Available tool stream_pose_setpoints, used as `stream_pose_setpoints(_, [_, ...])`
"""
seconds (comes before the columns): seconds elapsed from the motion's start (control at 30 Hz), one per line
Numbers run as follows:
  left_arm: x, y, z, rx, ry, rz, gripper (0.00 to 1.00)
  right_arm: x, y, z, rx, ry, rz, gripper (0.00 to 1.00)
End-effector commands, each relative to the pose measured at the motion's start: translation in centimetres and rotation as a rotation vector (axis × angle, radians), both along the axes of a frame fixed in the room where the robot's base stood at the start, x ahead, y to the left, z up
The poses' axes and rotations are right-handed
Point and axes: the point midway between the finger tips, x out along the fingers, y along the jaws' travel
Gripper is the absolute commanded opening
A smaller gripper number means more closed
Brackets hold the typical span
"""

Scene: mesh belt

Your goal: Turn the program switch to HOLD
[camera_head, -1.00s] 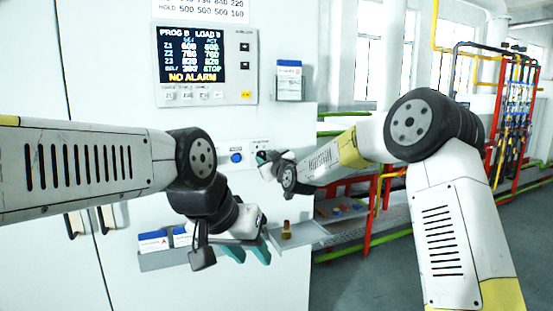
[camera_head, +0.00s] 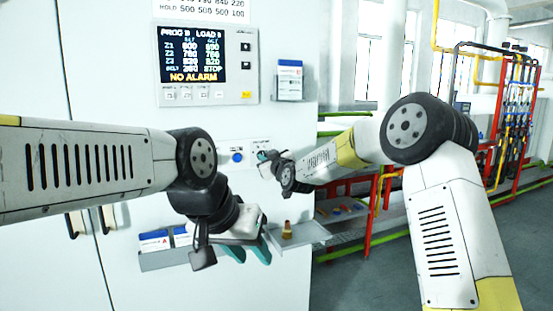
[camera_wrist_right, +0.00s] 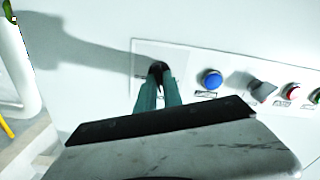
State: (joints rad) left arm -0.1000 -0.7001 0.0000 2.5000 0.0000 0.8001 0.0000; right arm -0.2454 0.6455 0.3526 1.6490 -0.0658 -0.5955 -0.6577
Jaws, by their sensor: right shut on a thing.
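The program switch (camera_wrist_right: 156,69) is a small dark knob on a pale plate (camera_wrist_right: 180,61) on the white cabinet front. In the right wrist view my right gripper (camera_wrist_right: 159,83) is shut on it, and its teal fingers hide much of the knob and its label. I cannot read which position the knob points to. In the head view my right gripper (camera_head: 266,158) is at the panel, just right of the blue button (camera_head: 237,157). My left gripper (camera_head: 250,254) is open and empty, low in front of the cabinet, its teal fingers pointing down.
The blue button (camera_wrist_right: 211,79) is close beside my right fingers, with another dark knob (camera_wrist_right: 262,91) and a red button (camera_wrist_right: 292,90) beyond. A display (camera_head: 192,57) reads NO ALARM. A card holder (camera_head: 165,259) and a shelf (camera_head: 312,234) with a brass-coloured piece (camera_head: 287,230) flank my left gripper.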

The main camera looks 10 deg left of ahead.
Motion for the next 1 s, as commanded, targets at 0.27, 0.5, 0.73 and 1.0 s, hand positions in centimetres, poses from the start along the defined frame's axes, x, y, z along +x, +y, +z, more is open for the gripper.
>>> stream_pose_setpoints(0.27, [0.00,0.00,0.00,0.000,0.000,0.000,0.36,0.01,-0.01,-0.03,0.124,0.085,0.001,0.00])
stream_pose_setpoints(0.5, [0.00,0.00,0.00,0.000,0.000,0.000,0.36,0.07,-0.11,-0.07,0.304,0.208,-0.001,0.00])
stream_pose_setpoints(0.73, [0.00,0.00,0.00,0.000,0.000,0.000,0.36,0.11,-0.17,-0.08,0.485,0.330,-0.001,0.00])
stream_pose_setpoints(1.0, [0.00,0.00,0.00,0.000,0.000,0.000,0.36,0.17,-0.28,-0.10,0.699,0.474,-0.002,0.00])
